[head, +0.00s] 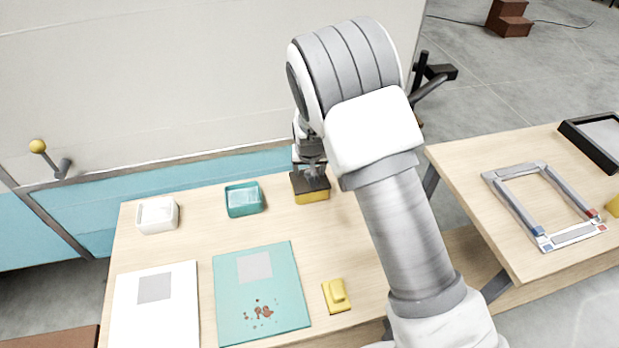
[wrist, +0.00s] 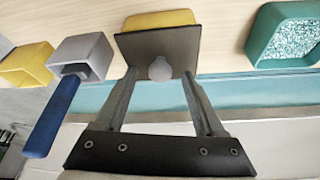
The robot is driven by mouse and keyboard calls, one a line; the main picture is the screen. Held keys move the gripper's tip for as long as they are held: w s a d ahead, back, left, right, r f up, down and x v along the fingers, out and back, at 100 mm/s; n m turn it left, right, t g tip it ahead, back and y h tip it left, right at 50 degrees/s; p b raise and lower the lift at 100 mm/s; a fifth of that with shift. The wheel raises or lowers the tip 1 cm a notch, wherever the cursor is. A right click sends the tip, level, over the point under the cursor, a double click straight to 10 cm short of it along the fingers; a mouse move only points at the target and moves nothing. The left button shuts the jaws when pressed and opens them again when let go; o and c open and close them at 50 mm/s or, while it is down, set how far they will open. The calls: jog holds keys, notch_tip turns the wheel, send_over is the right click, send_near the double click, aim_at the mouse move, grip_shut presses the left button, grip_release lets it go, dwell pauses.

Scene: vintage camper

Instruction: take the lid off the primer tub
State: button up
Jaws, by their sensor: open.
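The tub with the lid on is a small yellow box (head: 312,197) at the back right of the near table. Its flat dark brown lid (head: 311,182) lies on top. In the wrist view the yellow tub (wrist: 160,19) shows behind the dark lid (wrist: 150,42), which has a round grey knob (wrist: 160,68) in its middle. My gripper (wrist: 160,76) is open, with one finger on each side of the knob and a gap on both sides. In the head view my gripper (head: 310,165) is just above the lid, partly hidden by my arm.
A teal tub (head: 243,199) and a white tub (head: 157,215) stand left of it. A rust-spotted teal panel (head: 265,285), a white panel (head: 150,315) and a yellow block (head: 337,296) lie in front. The wrist view shows a grey cup (wrist: 82,53) with a blue-handled tool (wrist: 52,115).

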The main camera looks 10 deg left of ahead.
jog(key=shift+w+f, duration=0.15)
jog(key=shift+f, duration=0.1)
jog(key=shift+c, duration=0.3)
grip_shut()
